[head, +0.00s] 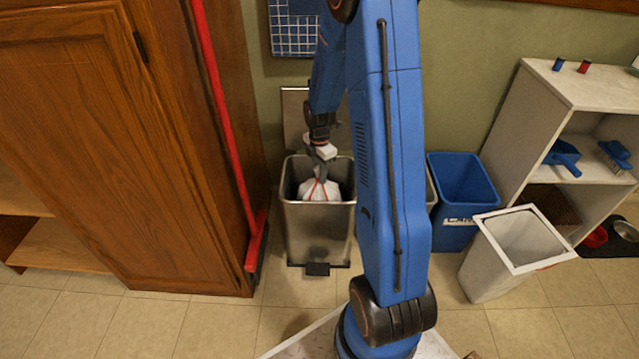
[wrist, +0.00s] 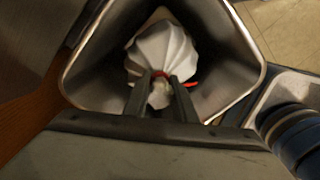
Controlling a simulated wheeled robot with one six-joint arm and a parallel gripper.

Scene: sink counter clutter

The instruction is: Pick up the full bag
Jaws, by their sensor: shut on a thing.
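The full bag (head: 318,190) is white with a red tie at its neck. It sits inside the open metal pedal bin (head: 318,232), below the rim, in the head view. My gripper (head: 323,158) reaches down to the bin's mouth from above. In the wrist view my gripper (wrist: 161,84) is shut on the neck of the bag (wrist: 163,52) at the red tie, and the bag's body hangs or rests between the bin's walls (wrist: 240,75). I cannot tell whether the bag touches the bin's bottom.
A red broom (head: 223,120) leans by the wooden cabinet (head: 110,130) to the left. A blue bin (head: 462,185), a white bin (head: 495,275) and a white shelf (head: 570,90) stand to the right. The bin's lid (head: 296,115) is raised behind it. Tiled floor in front is partly free.

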